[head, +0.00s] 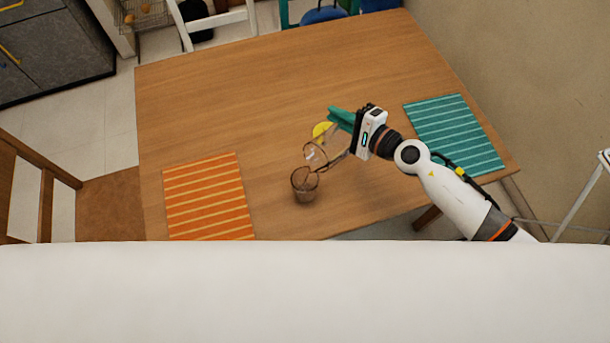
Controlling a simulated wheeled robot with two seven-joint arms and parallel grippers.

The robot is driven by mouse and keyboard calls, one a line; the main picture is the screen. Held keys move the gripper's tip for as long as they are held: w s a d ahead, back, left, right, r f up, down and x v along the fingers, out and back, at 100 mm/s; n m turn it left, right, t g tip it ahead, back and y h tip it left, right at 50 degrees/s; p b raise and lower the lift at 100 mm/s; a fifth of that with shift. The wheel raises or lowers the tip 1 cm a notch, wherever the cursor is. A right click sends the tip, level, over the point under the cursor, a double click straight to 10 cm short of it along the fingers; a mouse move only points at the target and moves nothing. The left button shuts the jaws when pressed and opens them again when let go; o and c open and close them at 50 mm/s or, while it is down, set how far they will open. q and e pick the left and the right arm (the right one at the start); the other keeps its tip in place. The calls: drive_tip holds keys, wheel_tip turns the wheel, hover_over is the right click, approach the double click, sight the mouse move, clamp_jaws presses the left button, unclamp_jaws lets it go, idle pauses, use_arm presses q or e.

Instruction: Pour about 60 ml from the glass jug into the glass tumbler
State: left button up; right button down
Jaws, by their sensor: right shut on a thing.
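The clear glass tumbler (304,188) stands upright on the wooden table near its front edge. The clear glass jug (317,156) is tilted, its mouth toward the lower left, just above and behind the tumbler. My right gripper (339,133) comes in from the right and is shut on the jug. The gripper body partly hides the jug's grip area. I cannot tell whether liquid is flowing or how much is in the tumbler. My left gripper is not in view.
A yellow round thing (322,130) shows behind the jug, partly hidden. An orange striped mat (209,197) lies at left and a teal striped mat (455,133) at right. The table (230,100) is clear at the back left. Chairs stand around it.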

drive_tip(key=shift+s+a+r+p, duration=0.2)
drive_tip(key=shift+a+r+p, duration=0.1)
drive_tip(key=shift+p, duration=0.1)
idle(1.5)
drive_tip(key=shift+m, duration=0.9)
drive_tip(key=w+d+f+b, duration=0.1)
drive_tip(key=b, duration=0.1)
drive_tip(key=w+d+f+b, duration=0.1)
drive_tip(key=f+b, duration=0.1)
drive_tip(key=b, duration=0.1)
drive_tip(key=shift+w+d+f+b, duration=0.1)
drive_tip(key=shift+b, duration=0.2)
drive_tip(key=shift+w+d+f+m+g+y+b, duration=0.25)
drive_tip(key=shift+f+m+b, duration=0.2)
drive_tip(key=shift+b, duration=0.5)
drive_tip(key=shift+f+b, duration=0.2)
drive_tip(key=shift+b, duration=0.1)
drive_tip(key=shift+w+d+r+m, duration=0.1)
drive_tip(key=shift+m, duration=0.15)
